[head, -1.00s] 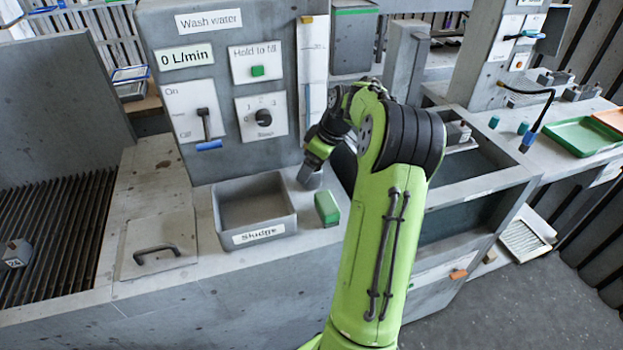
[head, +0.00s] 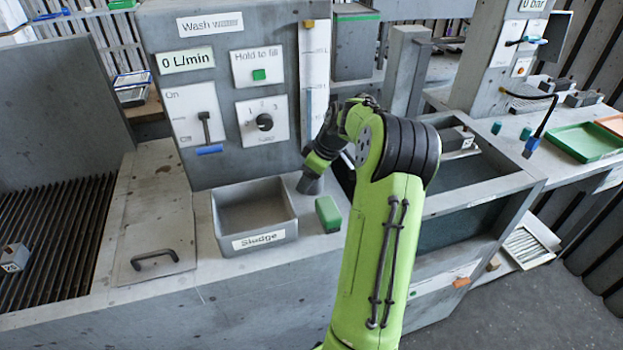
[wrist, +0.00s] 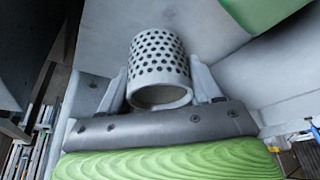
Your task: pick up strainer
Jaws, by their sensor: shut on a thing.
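The strainer (wrist: 158,62) is a pale grey cylinder with rows of round holes and an open near end, seen in the wrist view. My gripper (wrist: 158,82) has one finger on each side of it and is shut on it. In the head view my gripper (head: 311,183) points down at the counter, behind and right of the sludge tray. The strainer cannot be made out there. I cannot tell whether it touches the counter.
The sludge tray (head: 264,240) stands left of my gripper, and a green block (head: 328,214) lies just in front of it. The wash water panel (head: 215,90) rises close behind. An open tank (head: 480,205) is to the right. A lid with a handle (head: 155,258) lies left.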

